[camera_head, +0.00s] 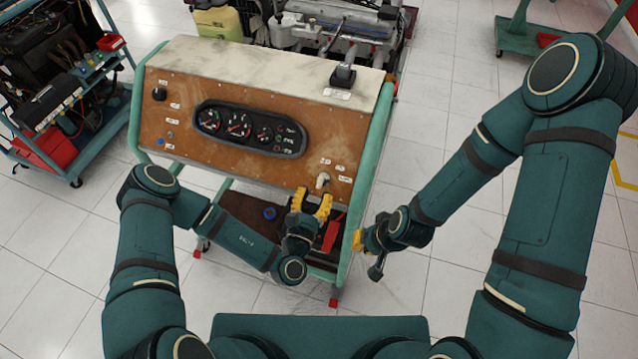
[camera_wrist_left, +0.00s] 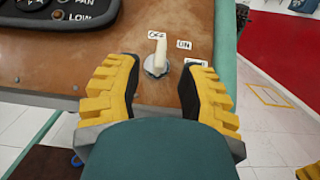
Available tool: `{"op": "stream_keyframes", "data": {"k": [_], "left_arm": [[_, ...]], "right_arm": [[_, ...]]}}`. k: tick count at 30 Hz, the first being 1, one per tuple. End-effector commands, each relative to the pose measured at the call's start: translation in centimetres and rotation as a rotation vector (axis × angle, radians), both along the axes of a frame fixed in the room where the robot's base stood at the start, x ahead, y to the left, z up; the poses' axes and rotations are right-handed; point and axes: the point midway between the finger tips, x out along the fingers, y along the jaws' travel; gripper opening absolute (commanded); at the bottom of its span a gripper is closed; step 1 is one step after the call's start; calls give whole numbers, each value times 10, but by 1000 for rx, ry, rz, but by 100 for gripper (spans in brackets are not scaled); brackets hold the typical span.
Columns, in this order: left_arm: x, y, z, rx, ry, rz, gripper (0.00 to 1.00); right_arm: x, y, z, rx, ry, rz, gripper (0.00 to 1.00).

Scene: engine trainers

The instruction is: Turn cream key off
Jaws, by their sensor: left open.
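The cream key (camera_head: 322,180) sits in a round metal switch at the lower right of the brown panel (camera_head: 215,95). In the left wrist view the key (camera_wrist_left: 158,54) points up in the picture, its top beside the OFF label (camera_wrist_left: 154,35). The ON label (camera_wrist_left: 184,44) is to its right. My left gripper (camera_head: 311,199) is open just below the key. In its wrist view the yellow fingers (camera_wrist_left: 162,75) stand apart on either side of the switch, not touching the key. My right gripper (camera_head: 362,240) is beside the trainer's right post; its finger opening is unclear.
The gauge cluster (camera_head: 250,128) is left of the key on the panel. The green frame post (camera_head: 362,180) runs close to the right of it. A black lever (camera_head: 343,76) stands on the top cover. A red part (camera_head: 331,233) is below the panel.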

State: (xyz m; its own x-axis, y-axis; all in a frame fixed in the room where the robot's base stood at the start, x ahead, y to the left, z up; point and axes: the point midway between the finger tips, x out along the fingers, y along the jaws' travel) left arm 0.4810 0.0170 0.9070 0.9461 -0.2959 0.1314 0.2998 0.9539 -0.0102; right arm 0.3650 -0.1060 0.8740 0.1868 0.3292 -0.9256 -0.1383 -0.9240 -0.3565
Motion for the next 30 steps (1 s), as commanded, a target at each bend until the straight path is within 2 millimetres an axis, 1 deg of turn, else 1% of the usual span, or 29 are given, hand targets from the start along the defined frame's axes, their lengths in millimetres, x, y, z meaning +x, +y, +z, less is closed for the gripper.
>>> {"op": "stream_keyframes", "data": {"k": [1, 6, 9, 12, 18, 30], "left_arm": [[-11, 3, -2, -2, 6, -2, 39], [-43, 13, -6, -3, 4, -1, 39], [-57, 17, -8, -1, 2, 0, 39], [-67, 21, -9, -2, 2, 0, 39], [-74, 23, -10, -1, -1, 0, 39], [-74, 23, -10, -1, -1, 0, 39]], "right_arm": [[0, 0, 0, 0, 0, 0, 0], [0, 0, 0, 0, 0, 0, 0], [0, 0, 0, 0, 0, 0, 0], [0, 0, 0, 0, 0, 0, 0], [0, 0, 0, 0, 0, 0, 0], [0, 0, 0, 0, 0, 0, 0]]}}
